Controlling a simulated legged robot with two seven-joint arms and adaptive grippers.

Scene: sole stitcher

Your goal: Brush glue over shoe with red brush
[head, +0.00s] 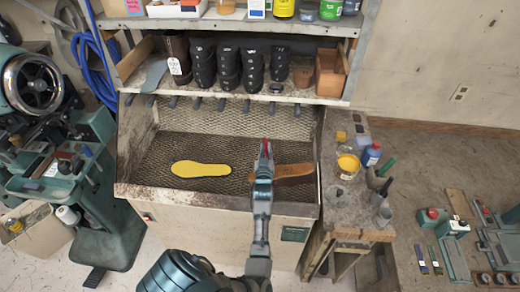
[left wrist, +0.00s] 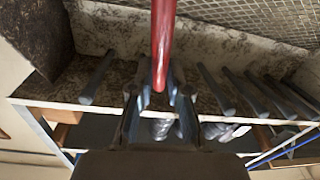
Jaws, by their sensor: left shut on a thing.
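My left gripper (head: 265,160) is over the mesh tray of the bench and is shut on a red brush (head: 268,147). In the left wrist view the red brush handle (left wrist: 163,40) runs up out of the frame from between the fingers (left wrist: 158,92); its bristles are not visible. A brown shoe sole (head: 296,171) lies on the mesh, partly hidden behind my left gripper. A yellow sole (head: 200,169) lies flat on the mesh to its left. An open pot with yellow contents (head: 347,164), possibly glue, stands on the side bench. My right gripper is not in view.
The mesh tray (head: 230,122) has raised side walls and a front rim. Above it, a shelf (head: 225,95) holds black shoe forms (head: 228,67), with several pegs below. A blue bottle (head: 371,154) and tools crowd the side bench. A green machine (head: 75,170) stands left.

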